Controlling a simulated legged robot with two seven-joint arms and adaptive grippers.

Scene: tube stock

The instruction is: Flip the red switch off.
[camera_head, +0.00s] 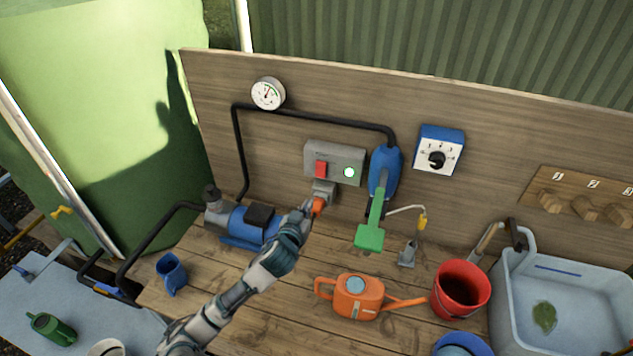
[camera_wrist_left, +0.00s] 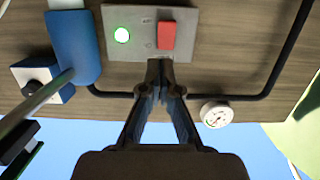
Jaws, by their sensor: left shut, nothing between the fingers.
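The red switch (camera_head: 321,169) sits on a grey switch box (camera_head: 332,151) fixed to the wooden back board. A green lamp (camera_head: 348,172) on the box is lit, to the right of the switch. My left gripper (camera_head: 319,197) is just below the switch box in the head view, shut with nothing in it. In the left wrist view, which is upside down, the red switch (camera_wrist_left: 167,35) lies just beyond the fingertips of my left gripper (camera_wrist_left: 160,65). I cannot tell whether the fingertips touch the box. My right gripper is not in view.
A blue pump (camera_head: 245,222) stands on the bench left of my arm. A blue device with a green paddle (camera_head: 370,237) hangs right of the box. An orange watering can (camera_head: 357,297), a red bucket (camera_head: 460,288) and a blue mug (camera_head: 171,272) stand on the bench. A black hose runs around the box.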

